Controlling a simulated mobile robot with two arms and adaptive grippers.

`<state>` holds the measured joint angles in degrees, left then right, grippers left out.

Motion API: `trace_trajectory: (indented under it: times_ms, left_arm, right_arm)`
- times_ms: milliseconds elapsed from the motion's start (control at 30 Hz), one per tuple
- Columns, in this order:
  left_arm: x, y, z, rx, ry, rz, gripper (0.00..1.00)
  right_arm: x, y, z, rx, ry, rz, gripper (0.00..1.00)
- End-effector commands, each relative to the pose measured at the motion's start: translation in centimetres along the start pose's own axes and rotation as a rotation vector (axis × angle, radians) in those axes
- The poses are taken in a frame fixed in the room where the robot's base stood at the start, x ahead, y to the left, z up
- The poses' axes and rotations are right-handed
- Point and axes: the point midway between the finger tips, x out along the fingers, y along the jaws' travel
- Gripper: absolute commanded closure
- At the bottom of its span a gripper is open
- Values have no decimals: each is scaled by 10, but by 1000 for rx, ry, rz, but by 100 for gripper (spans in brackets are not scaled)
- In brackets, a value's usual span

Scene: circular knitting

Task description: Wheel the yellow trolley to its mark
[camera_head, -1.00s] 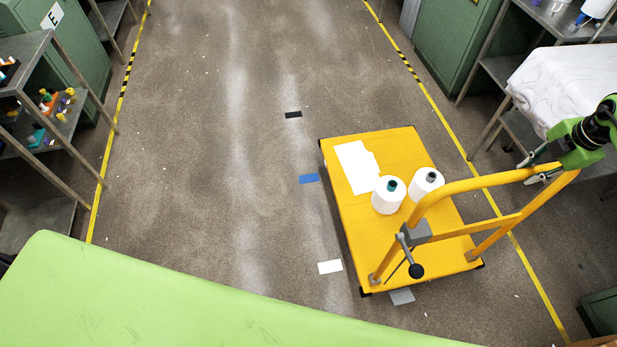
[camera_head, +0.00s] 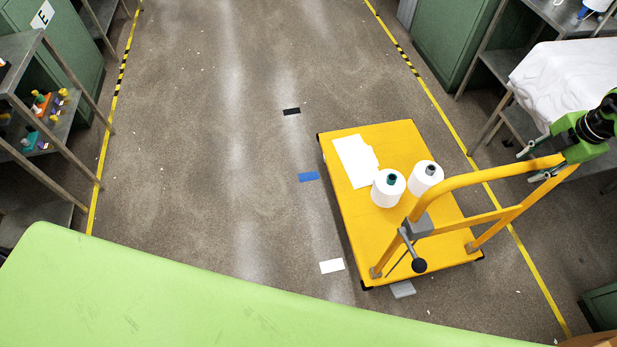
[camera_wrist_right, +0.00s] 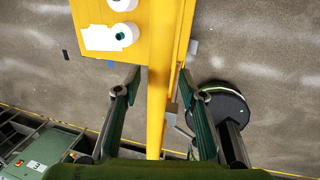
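The yellow trolley (camera_head: 437,238) stands on the floor right of centre in the head view, its push handle (camera_head: 487,181) toward the lower right. Its deck carries two white yarn cones (camera_head: 388,190) (camera_head: 426,177) and a white sheet (camera_head: 353,158). My right gripper (camera_head: 538,163) is at the handle's upper right end. In the right wrist view its fingers (camera_wrist_right: 158,78) stand apart on either side of the yellow bar, with a gap visible at the left finger. Floor patches lie left of the trolley: black (camera_head: 291,111), blue (camera_head: 308,177) and white (camera_head: 332,266). My left gripper is out of view.
Yellow floor lines run along the left (camera_head: 103,150) and right (camera_head: 440,115) sides of the aisle. Metal shelves (camera_head: 45,130) stand at left, and a bench with white cloth (camera_head: 565,80) at right.

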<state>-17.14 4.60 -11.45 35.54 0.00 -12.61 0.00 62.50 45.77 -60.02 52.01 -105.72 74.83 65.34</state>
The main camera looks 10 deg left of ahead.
Motion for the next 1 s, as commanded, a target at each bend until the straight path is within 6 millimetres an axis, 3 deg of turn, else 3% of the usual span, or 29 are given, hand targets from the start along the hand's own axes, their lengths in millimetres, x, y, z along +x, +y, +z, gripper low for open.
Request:
trace_trajectory:
  times_ms: [333, 900, 1000]
  left_arm:
    - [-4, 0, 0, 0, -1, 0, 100]
    - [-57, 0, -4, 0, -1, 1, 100]
    - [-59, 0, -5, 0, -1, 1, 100]
  right_arm:
    - [-3, -1, 0, 1, 0, -4, 63]
    - [-58, -1, 0, 0, 0, -4, 63]
    - [-61, -2, 0, 1, 0, -5, 63]
